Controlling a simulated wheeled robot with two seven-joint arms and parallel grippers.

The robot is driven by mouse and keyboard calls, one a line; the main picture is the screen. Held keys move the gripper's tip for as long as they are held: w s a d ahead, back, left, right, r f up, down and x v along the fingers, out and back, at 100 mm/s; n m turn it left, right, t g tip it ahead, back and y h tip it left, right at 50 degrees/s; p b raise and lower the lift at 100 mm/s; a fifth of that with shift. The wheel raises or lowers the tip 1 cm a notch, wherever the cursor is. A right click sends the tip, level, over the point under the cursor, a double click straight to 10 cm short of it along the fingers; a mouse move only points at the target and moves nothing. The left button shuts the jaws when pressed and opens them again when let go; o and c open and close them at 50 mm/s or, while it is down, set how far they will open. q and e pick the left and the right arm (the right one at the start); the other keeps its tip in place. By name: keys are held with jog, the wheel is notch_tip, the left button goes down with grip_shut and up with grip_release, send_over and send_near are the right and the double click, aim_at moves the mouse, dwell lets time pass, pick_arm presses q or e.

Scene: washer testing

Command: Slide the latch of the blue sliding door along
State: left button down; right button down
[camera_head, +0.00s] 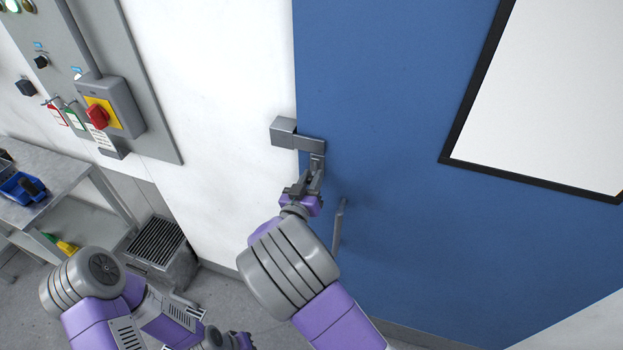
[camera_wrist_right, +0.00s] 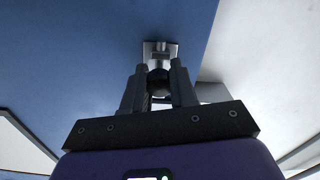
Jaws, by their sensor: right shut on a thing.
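The blue sliding door (camera_head: 390,90) fills the right of the head view, and it also shows in the right wrist view (camera_wrist_right: 80,60). Its grey metal latch (camera_head: 311,144) sits at the door's left edge and meets a block-shaped catch (camera_head: 284,132) on the white wall. My right gripper (camera_head: 316,172) is at the latch's lower right end. In the right wrist view, its two fingers (camera_wrist_right: 159,85) are shut on the latch's dark round knob, in front of a small metal plate (camera_wrist_right: 160,50). My left arm is low at the left; its fingers cannot be made out.
A door handle (camera_head: 339,222) stands out below and right of the latch, close to my right arm. A framed white panel (camera_head: 550,90) is on the door. A control box with a red switch (camera_head: 97,116) is on the wall; a metal table (camera_head: 75,190) stands left.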

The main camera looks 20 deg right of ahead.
notch_tip(320, 180, up, 4)
jog(key=p, duration=0.2)
jog(key=shift+f+p, duration=0.15)
jog(key=shift+p, duration=0.25)
jog(key=c, duration=0.9)
grip_release()
jog(key=shift+f, duration=0.1)
